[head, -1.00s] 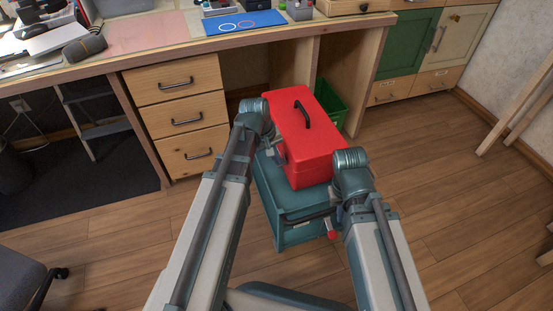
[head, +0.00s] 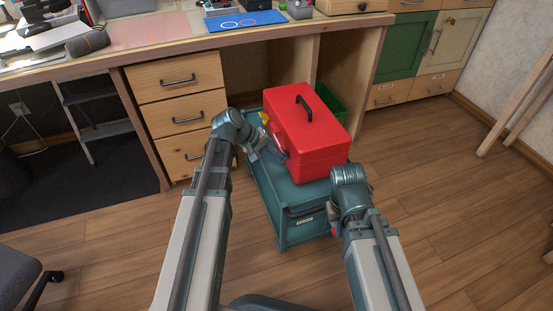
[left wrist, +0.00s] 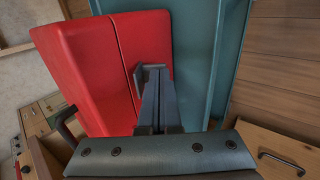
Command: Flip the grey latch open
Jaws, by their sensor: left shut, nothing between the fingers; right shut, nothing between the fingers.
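A red toolbox (head: 312,130) with a black handle stands on a teal cart (head: 290,195). My left gripper (head: 277,152) is at the toolbox's left side. In the left wrist view its shut, empty fingers (left wrist: 156,100) reach to the red toolbox (left wrist: 110,65), by the seam between its two red parts. A small grey piece (left wrist: 151,73) shows at the seam by the fingertips. I cannot tell whether it is the latch or touches the fingers. In the head view no latch can be made out. My right gripper (head: 336,226) is shut and mostly hidden by its arm, at the cart's right front.
A wooden workbench with drawers (head: 180,95) stands behind and left of the cart. A green bin (head: 330,100) is behind the toolbox. A small yellow thing (head: 265,118) shows on the cart's left side. The wooden floor (head: 440,190) to the right is clear.

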